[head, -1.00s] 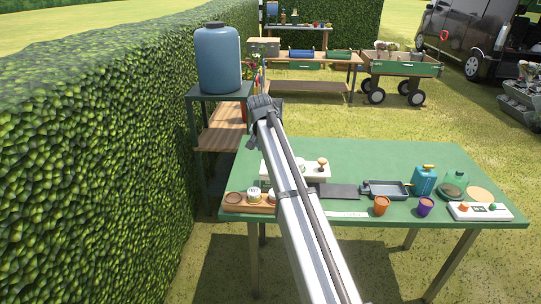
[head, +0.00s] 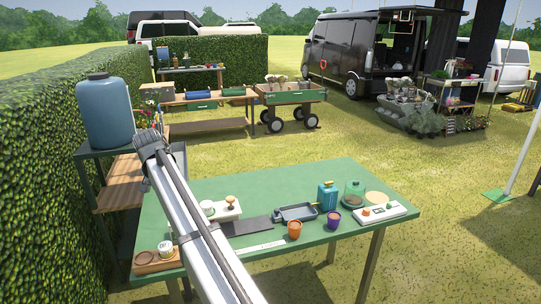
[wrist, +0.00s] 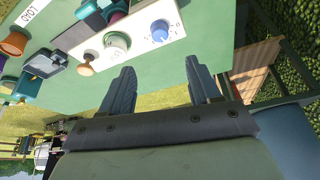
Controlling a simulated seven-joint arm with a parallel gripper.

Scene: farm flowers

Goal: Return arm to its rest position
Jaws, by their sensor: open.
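My arm reaches in the head view from the bottom edge up and left across the green table (head: 300,185), with its dark end above the table's far left corner. My gripper (wrist: 160,66) shows in the wrist view with its two fingers apart and nothing between them. Beyond the fingers is a white panel (wrist: 118,50) on the green table, bearing a blue round piece (wrist: 160,29) and a wooden knob (wrist: 86,62). The fingers look clear of the panel. In the head view the fingers cannot be made out.
The table holds a black tray (head: 296,213), a blue can (head: 327,196), an orange pot (head: 294,230), a purple pot (head: 333,220) and a wooden holder (head: 156,263). A blue barrel (head: 105,112) stands on a shelf beside the hedge (head: 50,190), close to my arm's end. Open grass lies right.

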